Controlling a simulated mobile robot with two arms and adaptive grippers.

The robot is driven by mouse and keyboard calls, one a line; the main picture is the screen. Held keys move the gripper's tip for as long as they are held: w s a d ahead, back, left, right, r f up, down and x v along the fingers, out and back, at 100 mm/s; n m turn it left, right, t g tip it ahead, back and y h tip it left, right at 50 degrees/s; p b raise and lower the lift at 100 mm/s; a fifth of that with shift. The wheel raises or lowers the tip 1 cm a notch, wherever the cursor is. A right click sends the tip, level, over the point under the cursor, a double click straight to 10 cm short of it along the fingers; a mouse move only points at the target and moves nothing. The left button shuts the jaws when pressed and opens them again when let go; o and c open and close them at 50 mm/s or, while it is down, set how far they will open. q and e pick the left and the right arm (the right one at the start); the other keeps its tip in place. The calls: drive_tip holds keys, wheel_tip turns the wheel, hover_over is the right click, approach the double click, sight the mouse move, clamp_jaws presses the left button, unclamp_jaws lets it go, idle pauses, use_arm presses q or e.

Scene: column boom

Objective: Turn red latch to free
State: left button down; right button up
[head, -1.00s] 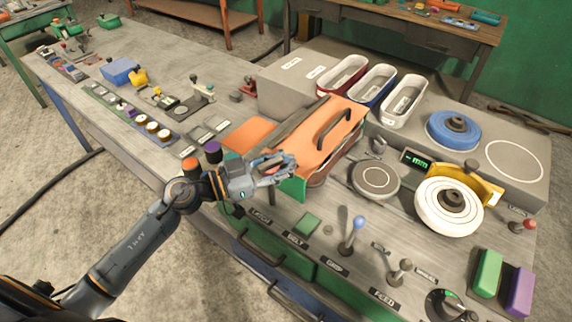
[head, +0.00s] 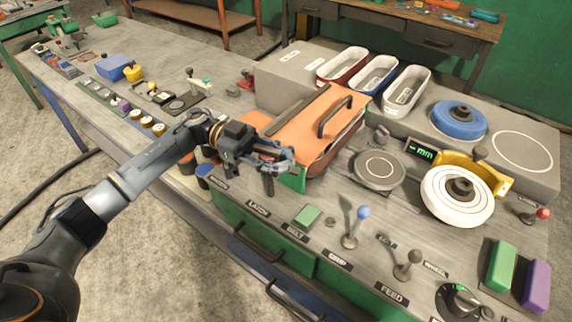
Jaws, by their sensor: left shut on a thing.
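My left gripper (head: 278,160) is at the near left edge of the orange-lidded box (head: 322,127), just above the LATCH label (head: 258,208). Its fingers are shut around a small red part, which I take to be the red latch (head: 268,154). Most of that part is hidden by the fingers. A dark post (head: 268,184) shows beneath the gripper. The latch's exact angle cannot be told. My right gripper is not in view.
A blue-knobbed lever (head: 361,213), a green block (head: 307,216) and a grey round plate (head: 378,168) are to the right. A white wheel (head: 457,196) stands further right. Trays (head: 375,80) stand behind the box.

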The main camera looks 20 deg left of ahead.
use_arm(q)
drive_tip(key=shift+s+a+f+m+g+y+b, duration=0.2)
drive_tip(key=shift+m+g+y+b, duration=0.4)
drive_tip(key=shift+m+g, duration=0.45)
drive_tip(key=shift+s+a+r+m+g+y+b, duration=0.1)
drive_tip(key=shift+s+m+g+y+b, duration=0.25)
drive_tip(key=shift+m+g+b, duration=0.7)
drive_tip(key=shift+n+g+p, duration=0.3)
drive_tip(key=shift+g, duration=0.2)
drive_tip(key=c, duration=1.2)
unclamp_jaws()
wheel_tip(320, 180, up, 10)
